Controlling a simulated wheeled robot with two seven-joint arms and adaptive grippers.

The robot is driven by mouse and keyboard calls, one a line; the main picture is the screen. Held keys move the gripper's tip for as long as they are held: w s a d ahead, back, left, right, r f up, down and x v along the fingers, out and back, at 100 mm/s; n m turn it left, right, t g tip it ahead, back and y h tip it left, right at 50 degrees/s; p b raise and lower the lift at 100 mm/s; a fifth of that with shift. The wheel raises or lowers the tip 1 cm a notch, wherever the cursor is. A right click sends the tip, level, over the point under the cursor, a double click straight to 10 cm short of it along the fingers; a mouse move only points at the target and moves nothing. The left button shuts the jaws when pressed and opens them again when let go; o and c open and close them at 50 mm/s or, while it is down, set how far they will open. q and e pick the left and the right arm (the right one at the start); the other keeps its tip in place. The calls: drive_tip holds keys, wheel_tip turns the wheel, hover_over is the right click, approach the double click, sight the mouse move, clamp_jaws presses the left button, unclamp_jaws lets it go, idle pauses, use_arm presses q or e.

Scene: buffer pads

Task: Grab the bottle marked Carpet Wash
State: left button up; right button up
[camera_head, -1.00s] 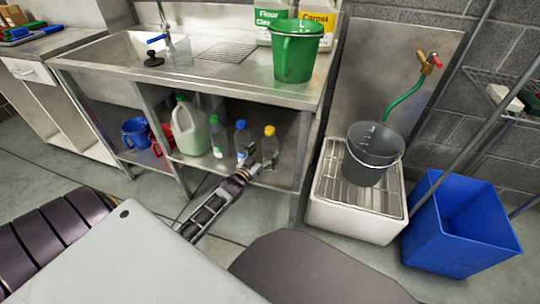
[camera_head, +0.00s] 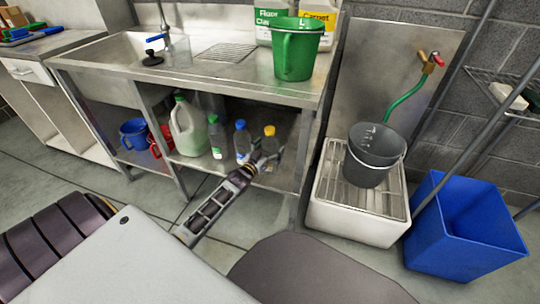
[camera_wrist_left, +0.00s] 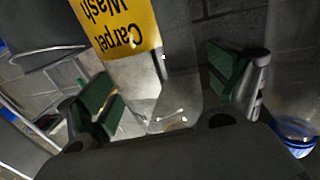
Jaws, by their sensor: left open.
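A clear bottle with a yellow cap (camera_head: 270,131) stands upright on the low shelf under the sink counter. In the left wrist view its yellow label (camera_wrist_left: 122,28) reads "Carpet Wash" upside down; its cap end is hidden by the gripper body. My left gripper (camera_head: 262,160) is at this bottle. The green finger pads of the left gripper (camera_wrist_left: 166,88) are spread, one on each side of the clear bottle, with a gap visible on the left. My right gripper is not in view.
A blue-capped bottle (camera_head: 241,140) stands close to the left, its cap also showing in the wrist view (camera_wrist_left: 298,136). A green-capped bottle (camera_head: 216,140) and a milky jug (camera_head: 188,128) stand farther left. A counter leg (camera_head: 301,165) rises at the right.

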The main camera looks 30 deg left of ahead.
sight(270, 128)
use_arm(q)
drive_tip(key=c, duration=1.1)
drive_tip(key=shift+r, duration=0.1)
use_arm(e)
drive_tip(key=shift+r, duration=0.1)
use_arm(q)
drive_tip(key=shift+r+p, duration=0.6)
drive_tip(key=shift+r, duration=0.5)
wheel_tip(270, 128, up, 6)
drive_tip(key=p, duration=0.2)
drive_tip(key=shift+f+p, duration=0.1)
drive_tip(key=shift+p, duration=0.3)
drive_tip(key=shift+r+p, duration=0.35)
drive_tip(key=shift+r, duration=0.6)
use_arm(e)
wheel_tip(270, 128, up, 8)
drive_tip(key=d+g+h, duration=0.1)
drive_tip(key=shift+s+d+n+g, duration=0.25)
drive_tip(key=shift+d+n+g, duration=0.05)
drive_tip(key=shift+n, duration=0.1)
